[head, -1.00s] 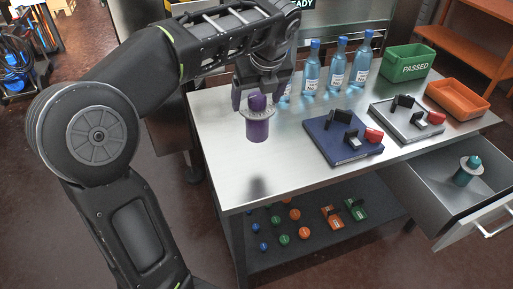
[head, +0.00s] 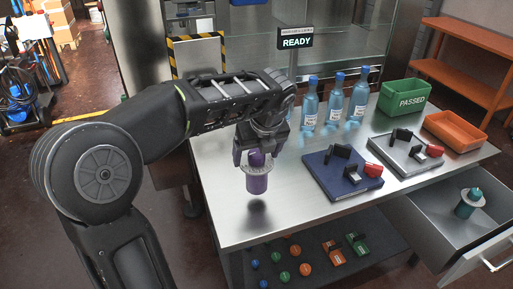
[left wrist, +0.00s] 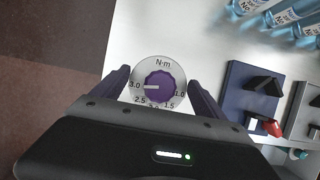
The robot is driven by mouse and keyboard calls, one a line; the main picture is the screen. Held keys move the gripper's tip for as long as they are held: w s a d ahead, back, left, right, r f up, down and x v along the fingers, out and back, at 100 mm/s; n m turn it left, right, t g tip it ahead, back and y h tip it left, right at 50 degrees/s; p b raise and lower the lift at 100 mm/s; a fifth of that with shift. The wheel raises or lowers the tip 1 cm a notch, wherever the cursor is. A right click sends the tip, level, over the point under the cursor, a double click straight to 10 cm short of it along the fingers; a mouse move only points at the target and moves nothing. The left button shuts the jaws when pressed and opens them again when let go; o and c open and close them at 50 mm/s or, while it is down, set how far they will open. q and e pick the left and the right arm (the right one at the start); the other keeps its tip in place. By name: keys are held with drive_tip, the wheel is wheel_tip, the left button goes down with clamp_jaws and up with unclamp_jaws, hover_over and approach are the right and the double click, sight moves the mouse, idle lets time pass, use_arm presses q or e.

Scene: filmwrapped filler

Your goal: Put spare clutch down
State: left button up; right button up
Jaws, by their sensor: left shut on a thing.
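My left gripper (head: 256,154) is shut on a purple clutch (head: 257,183) with a pale dial collar. The clutch hangs upright above the left part of the steel table (head: 225,185), with a dark shadow below it and a gap between. In the left wrist view, the clutch's round N·m dial (left wrist: 158,86) with its purple knob faces the camera between the two fingers. My right gripper is not in view.
A blue tray (head: 330,186) and a grey tray (head: 402,161) hold black and red parts. Blue bottles (head: 335,103), a green PASSED bin (head: 404,98) and an orange bin (head: 455,131) stand behind. The table around the clutch is clear. A lower shelf (head: 320,275) holds coloured pieces.

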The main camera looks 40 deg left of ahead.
sight(257, 165)
use_arm(q)
drive_tip(key=shift+r, duration=0.1)
drive_tip(key=shift+f, duration=1.85)
drive_tip(key=o, duration=2)
drive_tip(key=shift+f, duration=0.15)
drive_tip(key=v, duration=1.2)
drive_tip(key=shift+d, duration=0.1)
